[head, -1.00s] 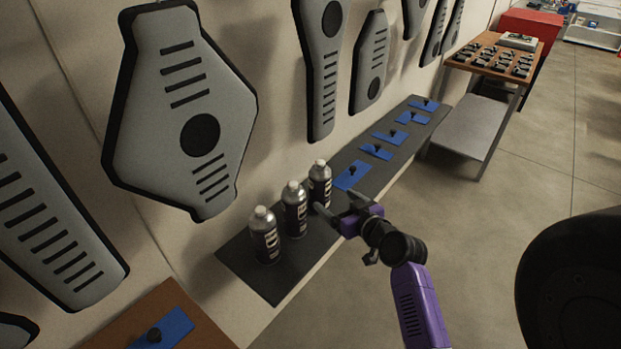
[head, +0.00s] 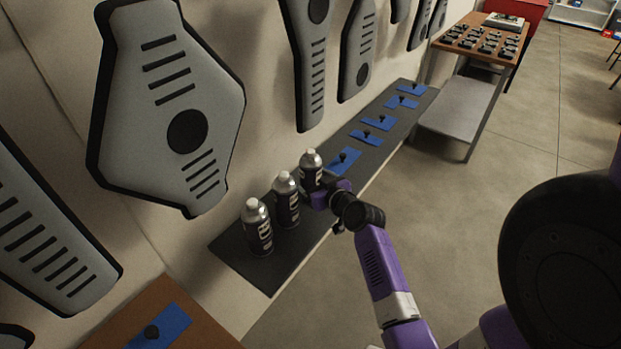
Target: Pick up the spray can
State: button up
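Three spray cans with silver tops, dark lower bodies and pale caps stand upright in a row on a dark grey shelf (head: 265,272). They are the near-left can (head: 258,228), the middle can (head: 286,200) and the far-right can (head: 311,169). My gripper (head: 318,192) is at the far-right can, overlapping its lower right side in the picture. The purple gripper body and black wrist hide the fingers and part of that can. I cannot tell whether the fingers touch or close on it. The other two cans are clear of the gripper.
Several blue mats (head: 345,161) with small dark knobs lie along the shelf beyond the cans. Large grey panels (head: 170,110) hang on the wall above. A brown table (head: 175,325) is at lower left. A workbench (head: 480,45) stands at the back. The floor at right is open.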

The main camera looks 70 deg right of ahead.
aim_at(311, 171)
jog(key=c, duration=1.6)
jog(key=shift+c, duration=0.2)
jog(key=shift+r, duration=0.1)
jog(key=shift+r, duration=0.35)
notch_tip(311, 171, up, 3)
jog(key=shift+s+f, duration=0.1)
jog(key=s+a+b, duration=0.3)
jog(key=s+a, duration=0.7)
jog(key=s, duration=0.4)
jog(key=shift+s+a, duration=0.2)
jog(key=shift+a, duration=0.1)
